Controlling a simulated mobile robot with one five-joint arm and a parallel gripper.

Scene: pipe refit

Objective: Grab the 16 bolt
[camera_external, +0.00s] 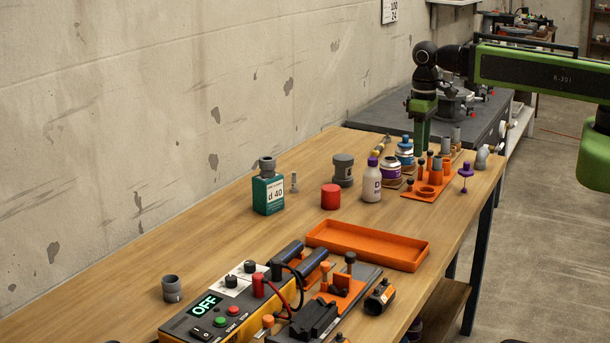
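My gripper (421,143) points straight down over the far end of the wooden bench. Its green fingers overlap in this view, so their gap is hidden. Just below and beside it is an orange holder (425,190) with several dark-headed bolts, such as a bolt (420,166) close to the fingertips and a bolt (437,163) to its right. I cannot tell whether the fingers touch any of them. No size mark is legible, so I cannot tell which is the 16 bolt.
A purple piece (465,177) stands right. An empty orange tray (368,244) and a control box (222,305) are nearer. Bare wood lies left.

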